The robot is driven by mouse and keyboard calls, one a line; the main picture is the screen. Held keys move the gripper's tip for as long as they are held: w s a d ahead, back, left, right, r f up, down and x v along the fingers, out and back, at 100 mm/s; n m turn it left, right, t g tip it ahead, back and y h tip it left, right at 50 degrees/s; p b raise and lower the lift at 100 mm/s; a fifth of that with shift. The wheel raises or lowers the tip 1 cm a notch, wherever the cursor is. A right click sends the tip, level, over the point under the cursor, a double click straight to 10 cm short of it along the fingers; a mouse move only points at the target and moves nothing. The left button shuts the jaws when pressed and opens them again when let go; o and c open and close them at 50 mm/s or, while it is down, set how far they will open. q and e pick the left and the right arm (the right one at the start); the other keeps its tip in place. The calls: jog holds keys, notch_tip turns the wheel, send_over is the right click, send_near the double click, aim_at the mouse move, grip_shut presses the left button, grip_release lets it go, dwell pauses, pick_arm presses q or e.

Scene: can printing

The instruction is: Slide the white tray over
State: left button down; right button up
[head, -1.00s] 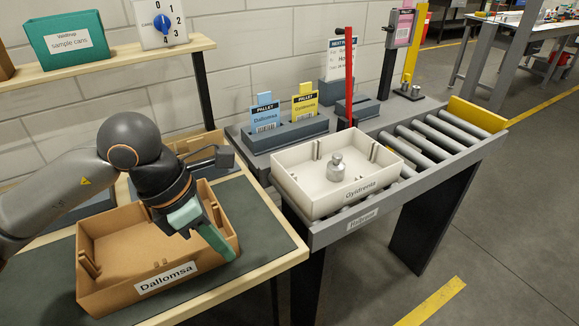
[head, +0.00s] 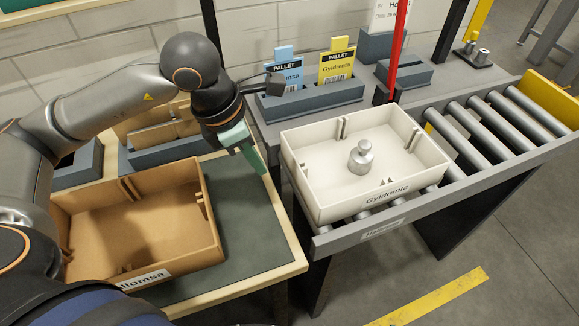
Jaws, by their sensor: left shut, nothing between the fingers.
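The white tray (head: 428,178), labelled Gyldrenta, sits on the near left end of the roller conveyor (head: 480,118). A metal weight with a knob (head: 361,158) stands inside it. My left gripper (head: 252,155) has green fingers, which are shut with nothing between them. It is to the left of the white tray, apart from it, over the table's right edge. The brown tray (head: 190,262), labelled Dallomsa in part behind my arm, is on the table to the gripper's lower left. My right gripper is not in view.
A grey holder (head: 310,100) with blue and yellow pallet cards stands behind the white tray. A red post (head: 397,45) rises beside it. Rollers to the right of the tray are clear up to a yellow end stop (head: 553,100). A gap separates table and conveyor.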

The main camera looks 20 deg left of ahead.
pick_arm(q)
jog(key=x, duration=0.6)
jog(key=shift+f, duration=0.1)
jog(key=w+d+p, duration=0.1)
jog(key=w+d, duration=0.2)
jog(key=shift+w+a, duration=0.1)
